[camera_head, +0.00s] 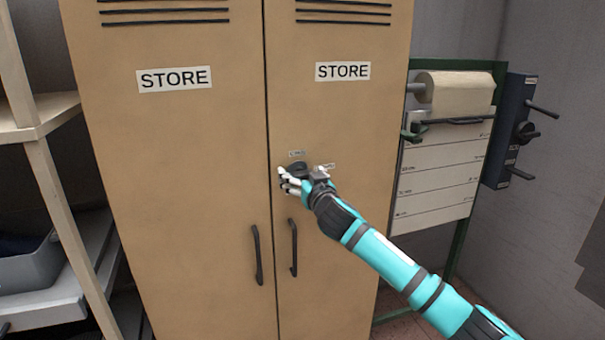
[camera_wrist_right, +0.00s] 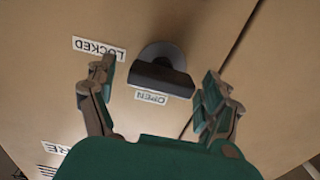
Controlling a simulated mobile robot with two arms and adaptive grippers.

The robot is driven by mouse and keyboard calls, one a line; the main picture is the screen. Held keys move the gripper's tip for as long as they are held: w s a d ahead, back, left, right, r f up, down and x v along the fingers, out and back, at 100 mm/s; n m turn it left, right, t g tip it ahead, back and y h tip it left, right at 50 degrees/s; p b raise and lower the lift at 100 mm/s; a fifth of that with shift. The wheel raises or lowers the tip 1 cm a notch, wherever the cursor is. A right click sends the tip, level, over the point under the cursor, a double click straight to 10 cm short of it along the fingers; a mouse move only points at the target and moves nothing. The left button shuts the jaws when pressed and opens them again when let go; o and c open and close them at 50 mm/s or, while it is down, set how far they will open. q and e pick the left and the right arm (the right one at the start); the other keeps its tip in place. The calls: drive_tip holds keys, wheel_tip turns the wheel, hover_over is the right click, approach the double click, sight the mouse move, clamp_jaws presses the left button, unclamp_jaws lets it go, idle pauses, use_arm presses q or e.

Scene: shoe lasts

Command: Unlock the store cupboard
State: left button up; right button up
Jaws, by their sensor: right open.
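The tan store cupboard (camera_head: 172,150) has two shut doors with a "STORE" label on each. A dark turn knob (camera_wrist_right: 162,72) sits on the right door in the wrist view, with a round base and a thick grip bar. A "LOCKED" label (camera_wrist_right: 98,47) and an "OPEN" label (camera_wrist_right: 150,97) are beside it. I cannot tell which label the knob points to. My right gripper (camera_head: 290,181) is at the knob in the head view. In the wrist view its open fingers (camera_wrist_right: 160,74) are on either side of the knob, not visibly touching it. My left gripper is out of view.
Two dark door handles (camera_head: 257,255) (camera_head: 294,247) are below the knob. A shelf unit (camera_head: 50,115) with a grey bin (camera_head: 28,268) stands at the left. A green-framed stand with a paper roll (camera_head: 457,92) and a dark wall box (camera_head: 512,130) are at the right.

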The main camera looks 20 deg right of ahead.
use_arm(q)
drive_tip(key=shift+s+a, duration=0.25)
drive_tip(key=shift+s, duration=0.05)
use_arm(e)
drive_tip(key=c, duration=1.2)
drive_tip(key=shift+o, duration=0.2)
